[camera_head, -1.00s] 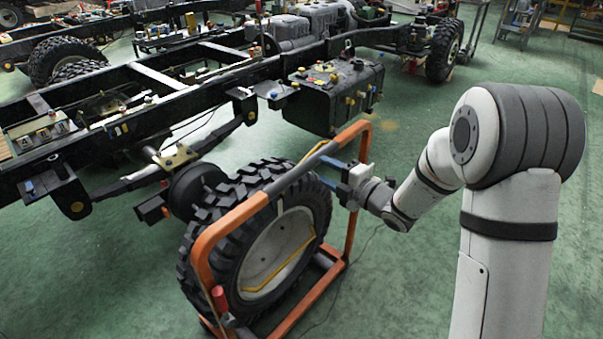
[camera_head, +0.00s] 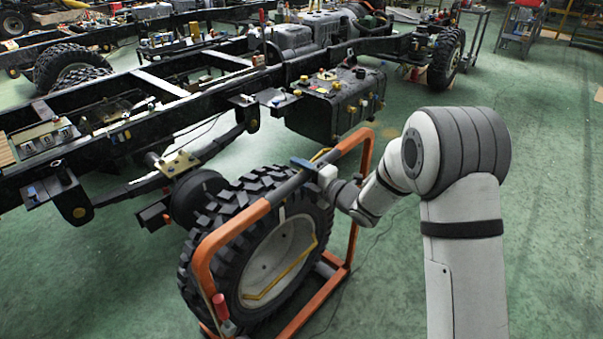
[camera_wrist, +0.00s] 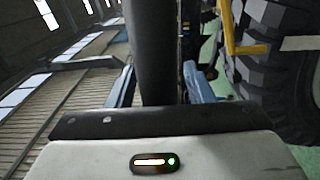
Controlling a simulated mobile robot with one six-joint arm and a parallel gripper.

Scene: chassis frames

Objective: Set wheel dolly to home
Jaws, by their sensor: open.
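The wheel dolly is an orange tube frame (camera_head: 205,262) with a dark grip section (camera_head: 285,190) on its sloping top bar. It holds a large black-tyred wheel (camera_head: 190,225) with a pale hub (camera_head: 283,252), upright beside the truck chassis axle. My gripper (camera_head: 308,166) is at the top bar, near its upper right end. In the wrist view, the dark bar (camera_wrist: 152,50) runs between the open blue fingers of my gripper (camera_wrist: 158,85). I cannot tell whether either finger touches it. The tyre (camera_wrist: 285,85) and a yellow bar (camera_wrist: 240,48) show at right.
The black truck chassis (camera_head: 160,85) crosses the left and back, with a black tank (camera_head: 335,105) close behind the dolly. A red-topped handle (camera_head: 220,305) stands at the dolly's near corner. Green floor (camera_head: 550,190) is clear on the right.

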